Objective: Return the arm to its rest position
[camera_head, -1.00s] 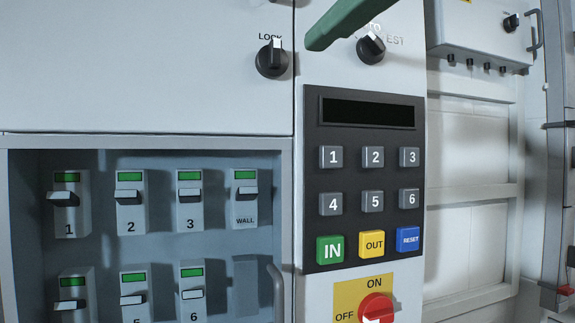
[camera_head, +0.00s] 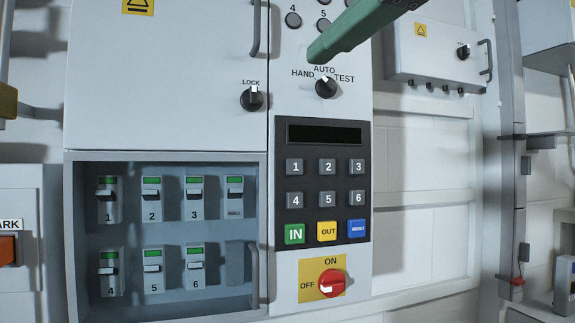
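A long green finger (camera_head: 345,32) of what looks like my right gripper comes in from the top right. Its tip appears in front of the control panel (camera_head: 285,270), just above the AUTO label and the HAND–AUTO–TEST knob (camera_head: 326,87). It looks apart from the knob. Only one finger shows clearly, and the rest of the gripper is cut off by the top edge, so I cannot tell if it is open or shut. My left gripper is not in view.
The keypad (camera_head: 320,180) and red ON/OFF switch (camera_head: 331,283) sit below. A breaker box (camera_head: 167,156) with several breakers and a LOCK knob (camera_head: 252,98) are left. A smaller wall box (camera_head: 433,55) hangs right. Pale wall fills the space between.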

